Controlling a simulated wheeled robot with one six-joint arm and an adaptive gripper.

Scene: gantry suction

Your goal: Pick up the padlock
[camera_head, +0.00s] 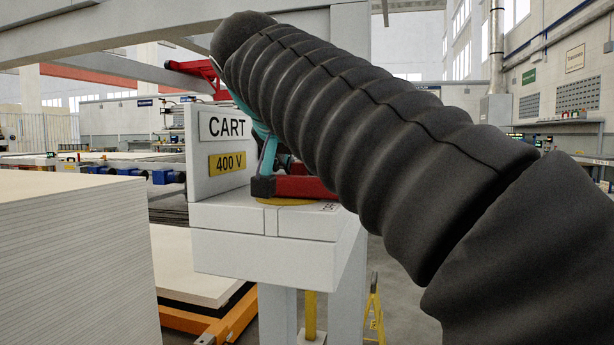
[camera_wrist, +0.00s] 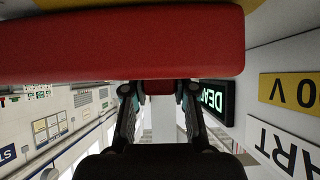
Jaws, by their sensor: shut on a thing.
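A small red block, which I take to be the padlock (camera_wrist: 158,87), shows between my fingertips in the wrist view. My gripper (camera_wrist: 157,91) is shut on it. Its shackle cannot be made out. A large red bar (camera_wrist: 120,45) lies close to the wrist camera and hides part of the block. In the head view a red bar with a dark end (camera_head: 302,187) sits on a yellow disc (camera_head: 283,201) on the grey ledge. My dark sleeved arm covers most of the gripper and the padlock there.
A grey panel with CART and 400 V signs (camera_head: 228,163) stands at the ledge's back left. The ledge (camera_head: 235,250) is beneath. A dark sign with green letters (camera_wrist: 212,100) is close beside my gripper. A white sheet stack (camera_head: 80,265) fills the left.

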